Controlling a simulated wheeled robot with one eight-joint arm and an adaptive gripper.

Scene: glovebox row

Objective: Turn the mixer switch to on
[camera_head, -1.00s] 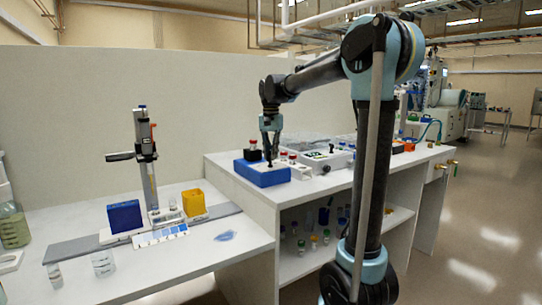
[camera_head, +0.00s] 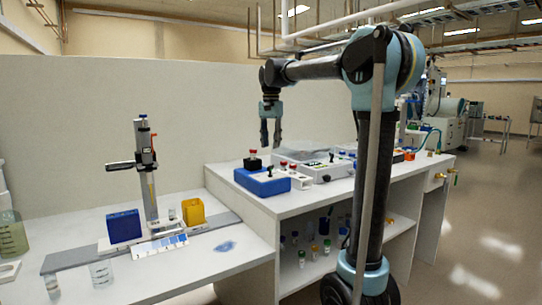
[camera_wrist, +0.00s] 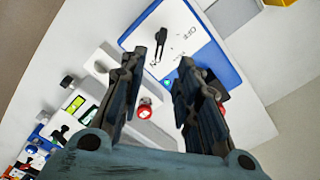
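The mixer (camera_head: 262,184) is a blue box with a pale top on the raised bench. A black lever switch (camera_head: 270,170) stands on it. In the wrist view the mixer's white top (camera_wrist: 192,35) carries an OFF label, and the black lever (camera_wrist: 160,42) shows left of that label. A second label, apparently ON, is farther down the panel. A small green light (camera_wrist: 166,83) shows near the panel's lower edge. I cannot tell for certain which position the lever is set to. My gripper (camera_head: 271,143) is open and empty, above the mixer and clear of the lever.
On the lower left bench are a stand (camera_head: 146,172), a blue box (camera_head: 124,225) and a yellow box (camera_head: 193,212).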

